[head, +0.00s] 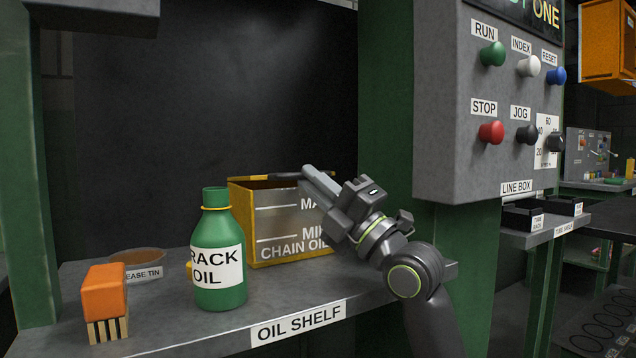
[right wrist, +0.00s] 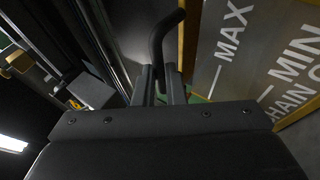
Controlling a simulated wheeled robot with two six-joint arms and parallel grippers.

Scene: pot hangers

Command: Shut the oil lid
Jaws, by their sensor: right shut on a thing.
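The chain oil box (head: 262,222), with a yellow frame and a grey front marked MAX and MIN, stands on the oil shelf (head: 150,325). Its top looks open, with a dark inside. My right gripper (head: 308,174) is at the box's upper right, shut on a dark handle (head: 284,177) above the rim. In the right wrist view the black bent handle (right wrist: 164,32) rises between the close fingers, beside the box front (right wrist: 250,60). The lid's panel cannot be made out clearly, so its angle is uncertain. My left gripper is out of view.
A green rack oil bottle (head: 219,240) stands in front of the box's left side. An orange brush (head: 104,292) and a grease tin (head: 138,260) are farther left. The control box (head: 440,120) and a green post (head: 385,100) stand close right of my arm.

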